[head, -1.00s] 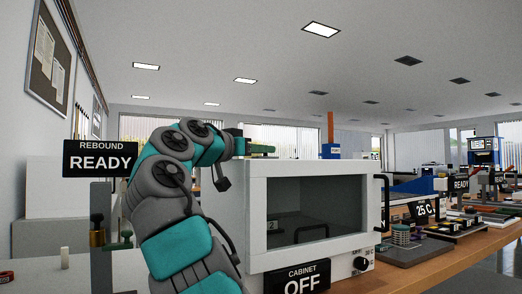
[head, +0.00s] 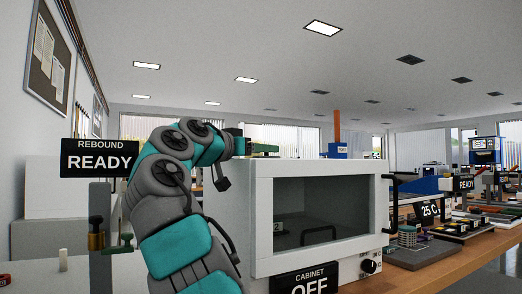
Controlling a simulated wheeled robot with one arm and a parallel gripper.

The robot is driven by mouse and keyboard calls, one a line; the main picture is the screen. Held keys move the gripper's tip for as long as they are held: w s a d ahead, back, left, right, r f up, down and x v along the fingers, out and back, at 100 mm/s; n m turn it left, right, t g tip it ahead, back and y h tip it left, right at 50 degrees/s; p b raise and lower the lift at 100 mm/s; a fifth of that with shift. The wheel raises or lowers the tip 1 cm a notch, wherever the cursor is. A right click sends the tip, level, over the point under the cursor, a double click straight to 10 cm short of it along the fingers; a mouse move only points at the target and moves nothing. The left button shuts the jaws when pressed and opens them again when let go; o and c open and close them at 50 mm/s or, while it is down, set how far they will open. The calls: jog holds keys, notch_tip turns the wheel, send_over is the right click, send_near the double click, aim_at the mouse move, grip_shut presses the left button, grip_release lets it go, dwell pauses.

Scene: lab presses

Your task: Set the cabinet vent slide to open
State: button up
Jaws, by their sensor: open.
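The white cabinet (head: 262,225) stands on the bench at the centre, with a dark window in its front door and a black handle (head: 393,203) on the right. Its sign (head: 305,282) reads CABINET OFF and is cut by the lower edge. A dark knob (head: 370,266) sits at its lower right. I cannot make out the vent slide or its setting. My teal and grey arm rises in front of the cabinet's left side. A dark part of my gripper (head: 222,184) shows at the arm's end by the cabinet's upper left; the rest is hidden. It holds nothing visible.
A REBOUND READY sign (head: 100,159) and its stand are at the left. A blue box (head: 337,152) shows behind the cabinet.

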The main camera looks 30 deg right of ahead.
jog(key=v, duration=0.7)
jog(key=shift+s+a, duration=0.15)
jog(key=shift+a, duration=0.2)
